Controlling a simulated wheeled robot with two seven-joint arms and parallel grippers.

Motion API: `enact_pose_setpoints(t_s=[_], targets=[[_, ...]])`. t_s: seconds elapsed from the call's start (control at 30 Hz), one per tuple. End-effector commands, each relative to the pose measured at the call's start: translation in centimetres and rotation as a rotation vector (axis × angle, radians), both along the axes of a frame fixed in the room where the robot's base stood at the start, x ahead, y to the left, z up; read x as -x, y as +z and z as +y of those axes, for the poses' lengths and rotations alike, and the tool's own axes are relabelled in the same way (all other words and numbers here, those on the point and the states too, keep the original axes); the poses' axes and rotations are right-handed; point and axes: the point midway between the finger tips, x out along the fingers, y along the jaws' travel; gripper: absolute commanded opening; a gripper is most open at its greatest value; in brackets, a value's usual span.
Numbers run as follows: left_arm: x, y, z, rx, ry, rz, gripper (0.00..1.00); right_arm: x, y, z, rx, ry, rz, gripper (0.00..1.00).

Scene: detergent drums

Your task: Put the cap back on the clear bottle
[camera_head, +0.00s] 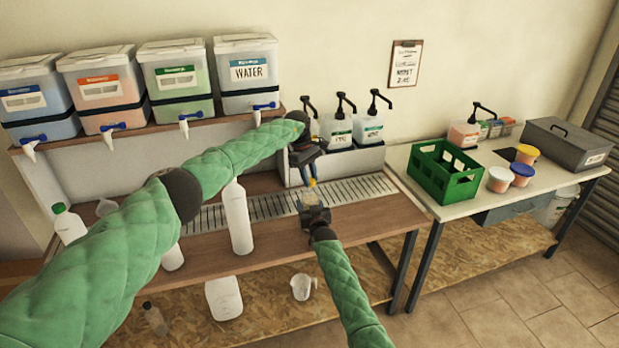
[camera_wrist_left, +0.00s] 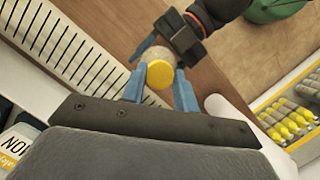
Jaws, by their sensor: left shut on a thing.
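The clear bottle (camera_head: 308,198) is upright above the brown bench, at the front edge of the slotted drain. My right gripper (camera_head: 314,208) comes from the front and has its fingers around the bottle's side. The yellow cap (camera_wrist_left: 159,75) sits between the blue fingertips of my left gripper (camera_head: 311,183), which points down from above. In the left wrist view the cap lines up with the bottle body (camera_wrist_left: 161,49) just beyond it. Whether the cap is seated on the neck or only held over it, I cannot tell.
A tall white bottle (camera_head: 238,220) stands left of my grippers. Pump dispensers (camera_head: 338,128) stand behind them. A green crate (camera_head: 444,170) and lidded tubs (camera_head: 522,174) are on the right table. Dispensing drums, including WATER (camera_head: 247,74), line the shelf at the back left.

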Motion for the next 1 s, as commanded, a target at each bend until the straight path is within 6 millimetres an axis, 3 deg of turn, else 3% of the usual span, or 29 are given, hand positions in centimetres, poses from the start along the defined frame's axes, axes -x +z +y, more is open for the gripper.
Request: enact_pose_setpoints(t_s=[0.7, 1.0], targets=[[-0.34, 0.02, -0.13, -0.003, -0.933, -0.002, 0.09, 0.04, -0.04, -0.08, 0.0, -0.001, -0.001, 0.0], [-0.39, 0.09, -0.08, -0.001, -1.135, -0.001, 0.09, 0.05, -0.05, -0.07, -0.001, -0.001, -0.001, 0.0]])
